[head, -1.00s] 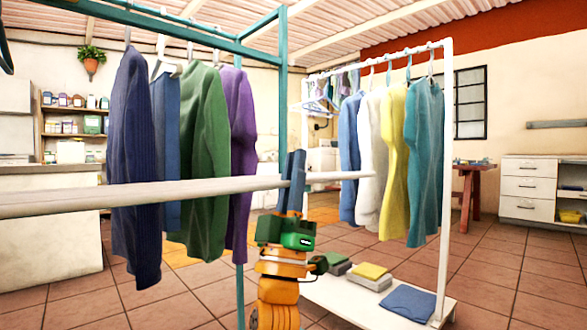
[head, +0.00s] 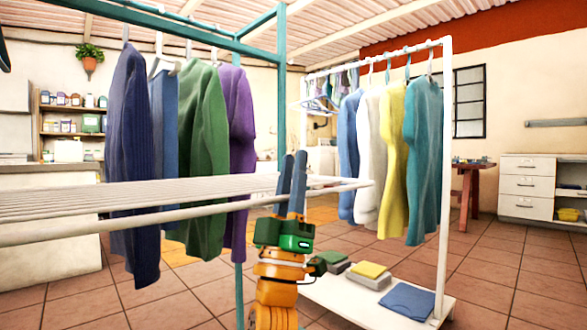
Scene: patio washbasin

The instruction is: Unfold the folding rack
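The folding rack (head: 130,218) is a white slatted panel reaching in from the left edge of the head view to right of centre. Its slats lie spread out nearly level, with a long front bar and a rounded right end. My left gripper (head: 292,154) comes up from the bottom centre at the rack's right part. Its two dark fingers point upward, a little apart, with their tips above the front bar. They overlap the bar in the picture, and I cannot tell whether they touch it. My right gripper is not in view.
A teal frame (head: 281,100) with hanging clothes stands behind the rack. A white garment rail (head: 446,150) with more clothes stands to the right. Folded cloths (head: 408,300) lie on its low shelf. The tiled floor (head: 510,265) at the right is clear.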

